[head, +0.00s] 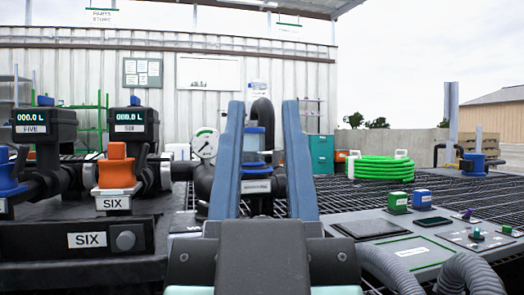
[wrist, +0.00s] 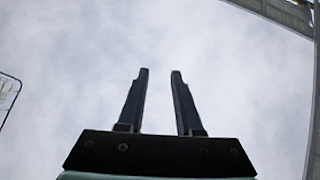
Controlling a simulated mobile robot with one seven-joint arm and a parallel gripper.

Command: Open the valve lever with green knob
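My gripper (head: 262,102) points up in the middle of the head view, its two blue-grey fingers apart with nothing held. In the wrist view my gripper (wrist: 160,72) is also open and empty, against sky. A small green knob (head: 476,233) stands on a grey panel (head: 415,247) at the lower right of the head view, well right of my gripper. Its lever is too small to make out, so I cannot tell its position. A larger green block (head: 398,203) with a label sits at the panel's back edge.
A blue block (head: 423,199), a purple knob (head: 467,214) and grey hoses (head: 465,275) are on or near the panel. Orange (head: 117,165) and blue (head: 8,172) valve handles stand left. A gauge (head: 205,143) and a green hose coil (head: 384,168) are behind.

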